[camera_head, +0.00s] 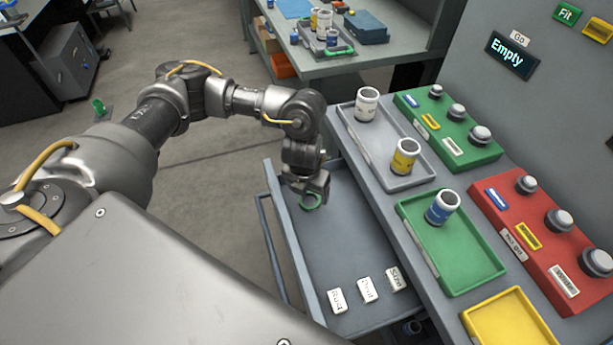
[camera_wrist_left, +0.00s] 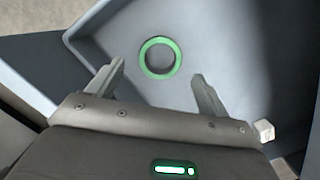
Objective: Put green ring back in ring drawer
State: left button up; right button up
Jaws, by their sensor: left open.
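The green ring (camera_head: 311,201) lies in the open grey drawer (camera_head: 345,250), near its far left corner. In the left wrist view the ring (camera_wrist_left: 160,76) lies flat on the drawer floor (camera_wrist_left: 215,40), just beyond my fingertips. My left gripper (camera_head: 314,197) points down into the drawer, close above the ring, and partly hides it in the head view. In the left wrist view the left gripper (camera_wrist_left: 158,82) is open, its two fingers apart on either side of the ring. Whether they touch it is not clear. My right gripper is not in view.
White labelled blocks (camera_head: 367,290) lie at the drawer's near end. A display reads "Empty" (camera_head: 507,55).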

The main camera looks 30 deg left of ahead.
pick_arm(q)
notch_tip(320, 180, up, 8)
jog(key=s, duration=0.1)
jog(key=shift+p, duration=0.4)
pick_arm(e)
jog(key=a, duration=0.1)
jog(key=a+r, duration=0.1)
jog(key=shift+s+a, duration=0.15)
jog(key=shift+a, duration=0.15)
pick_arm(q)
jog(key=shift+s, duration=0.1)
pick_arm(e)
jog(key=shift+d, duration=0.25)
